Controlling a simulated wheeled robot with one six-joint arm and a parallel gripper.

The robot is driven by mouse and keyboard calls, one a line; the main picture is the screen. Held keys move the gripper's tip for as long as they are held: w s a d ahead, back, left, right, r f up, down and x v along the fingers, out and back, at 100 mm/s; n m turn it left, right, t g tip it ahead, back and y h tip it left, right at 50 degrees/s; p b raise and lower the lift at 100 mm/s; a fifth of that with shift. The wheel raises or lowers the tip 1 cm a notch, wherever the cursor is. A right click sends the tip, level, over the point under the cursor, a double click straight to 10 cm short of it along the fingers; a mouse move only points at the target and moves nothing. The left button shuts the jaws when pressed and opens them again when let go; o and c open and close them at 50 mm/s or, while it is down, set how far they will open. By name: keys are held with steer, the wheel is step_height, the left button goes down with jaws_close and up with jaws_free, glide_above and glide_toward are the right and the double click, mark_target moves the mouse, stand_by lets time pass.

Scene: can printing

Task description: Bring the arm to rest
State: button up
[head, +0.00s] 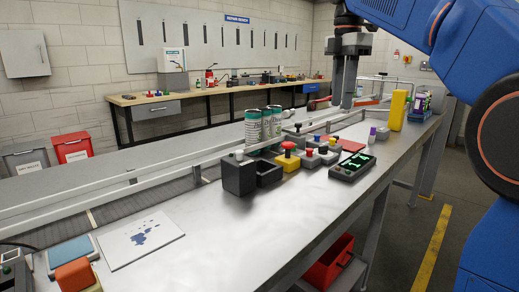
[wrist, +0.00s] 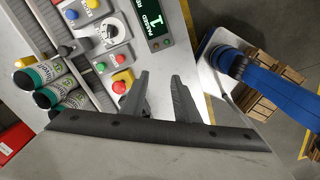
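My gripper (head: 344,104) hangs pointing down above the far part of the metal bench (head: 235,228), in the upper right of the head view. My blue arm (head: 455,50) reaches in from the right. In the wrist view the two dark fingers (wrist: 163,84) stand apart with nothing between them. My gripper is open and empty, clear of the bench top in the head view. The fingertips appear just beside the red push button (wrist: 119,87) in the wrist view, but they are nearer the camera.
Several green and white cans (head: 253,130) stand by the conveyor (head: 140,195). Control boxes with coloured buttons (head: 288,158) and a green-lit display (head: 352,167) sit right of them. A yellow block (head: 397,110) stands farther back. A sheet with blue spots (head: 141,239) lies at front left.

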steer(key=s+d+f+m+t, duration=0.1)
steer(key=s+d+f+m, duration=0.1)
steer(key=s+f+m, duration=0.5)
steer(key=s+d+f+m+t, duration=0.2)
steer(key=s+f+m, duration=0.5)
steer(key=s+f, duration=0.5)
steer(key=s+d+f+m+t, duration=0.1)
steer(key=s+d+f+m, duration=0.3)
steer(key=f, duration=1.5)
steer(key=s+m, duration=0.3)
steer(key=s, duration=0.3)
steer(key=shift+t, duration=0.4)
steer(key=shift+s+a, duration=0.1)
steer(key=shift+s, duration=0.05)
